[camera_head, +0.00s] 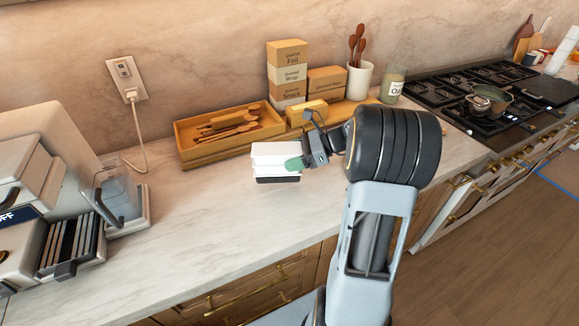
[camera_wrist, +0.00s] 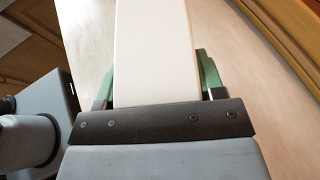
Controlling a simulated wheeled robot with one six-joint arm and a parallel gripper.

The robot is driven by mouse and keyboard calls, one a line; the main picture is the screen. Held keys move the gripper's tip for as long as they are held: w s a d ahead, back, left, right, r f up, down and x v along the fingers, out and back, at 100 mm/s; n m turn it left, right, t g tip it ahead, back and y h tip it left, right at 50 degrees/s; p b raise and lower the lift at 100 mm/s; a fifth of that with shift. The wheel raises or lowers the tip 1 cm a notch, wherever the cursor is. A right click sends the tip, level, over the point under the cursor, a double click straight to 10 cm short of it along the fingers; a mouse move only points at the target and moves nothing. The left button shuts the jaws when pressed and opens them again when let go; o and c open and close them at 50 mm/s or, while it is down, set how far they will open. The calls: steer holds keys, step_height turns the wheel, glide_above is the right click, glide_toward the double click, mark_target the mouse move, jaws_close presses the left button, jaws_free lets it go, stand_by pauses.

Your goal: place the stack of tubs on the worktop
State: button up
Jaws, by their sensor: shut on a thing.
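The stack of tubs (camera_head: 275,158) is white with a dark bottom part. It appears over the marble worktop (camera_head: 200,230), in front of the wooden tray; I cannot tell whether it touches the surface. My gripper (camera_head: 296,163) reaches it from the right and is shut on it, with a green finger against its side. In the wrist view the top of the stack (camera_wrist: 155,50) fills the space between the two green fingers of my gripper (camera_wrist: 157,80). The far end of the stack is cut off there.
A wooden tray of utensils (camera_head: 185,150), stacked boxes (camera_head: 287,75), a spoon crock (camera_head: 359,80) and an oats jar (camera_head: 392,85) line the back. A coffee machine (camera_head: 30,160) stands left, a stove (camera_head: 470,90) right. The worktop left and front of the stack is clear.

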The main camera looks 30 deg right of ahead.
steer(key=f, duration=0.3)
steer(key=shift+w+a, duration=0.15)
steer(key=shift+a, duration=0.25)
steer(key=shift+f, duration=0.45)
steer(key=shift+f, duration=0.15)
steer(key=o, duration=1)
steer(key=shift+d+r, duration=0.1)
steer(key=shift+r, duration=0.1)
steer(key=v, duration=1.2)
steer(key=shift+b, duration=0.35)
